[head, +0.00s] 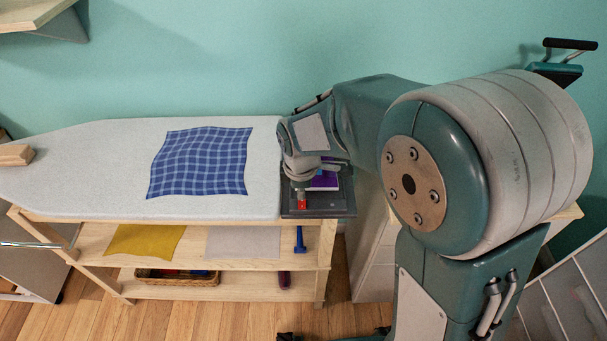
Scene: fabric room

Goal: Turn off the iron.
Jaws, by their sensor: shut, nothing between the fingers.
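The iron (326,181) shows as a purple shape on a dark rest plate (330,206) at the right end of the ironing board. My arm and wrist cover much of it. My gripper (301,187) is shut and empty, pointing down over the left part of the plate, close to the iron. A small red piece (301,204) shows at the gripper's tip; I cannot tell whether it is a switch or whether the gripper touches it.
A blue checked cloth (201,162) lies on the ironing board (90,165). The shelf below (140,227) holds a yellow cloth (145,241), a grey cloth (243,243) and a blue tool (300,240). A basket (178,279) sits lower. A white cabinet (374,270) stands right of the board.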

